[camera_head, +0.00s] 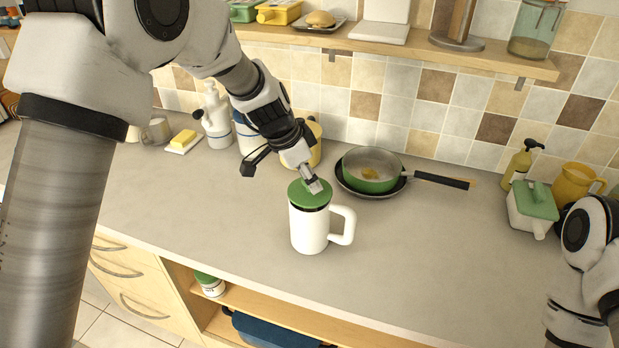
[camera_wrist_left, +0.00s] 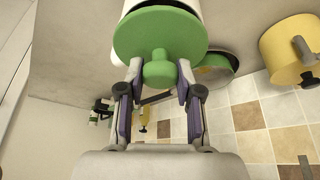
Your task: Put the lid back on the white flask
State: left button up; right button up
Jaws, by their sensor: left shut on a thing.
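The white flask (camera_head: 309,232) with a side handle stands upright on the counter in the head view; part of it also shows behind the lid in the left wrist view (camera_wrist_left: 190,5). The round green lid (camera_head: 298,192) is at the flask's mouth, with a dark line beneath it. I cannot tell whether it is fully seated. My left gripper (camera_head: 314,187) comes down from above and is shut on the lid's knob, seen between the fingers in the left wrist view (camera_wrist_left: 158,68). My right arm is at the lower right of the head view; its gripper is out of view.
A green pan (camera_head: 372,182) with a dark handle is behind the flask. A green-lidded white box (camera_head: 533,205), a yellow jug (camera_head: 575,183) and a soap bottle (camera_head: 519,165) stand at the right. The counter (camera_head: 420,260) is clear right of the flask.

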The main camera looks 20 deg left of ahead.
pick_arm(q)
jog(key=shift+f+b, duration=0.25)
jog(key=shift+b, duration=0.6)
dwell(1.3)
dwell(0.4)
jog(key=o, duration=1.6)
jog(key=shift+r+p, duration=2.35)
jog(key=shift+r, duration=1.25)
grip_shut()
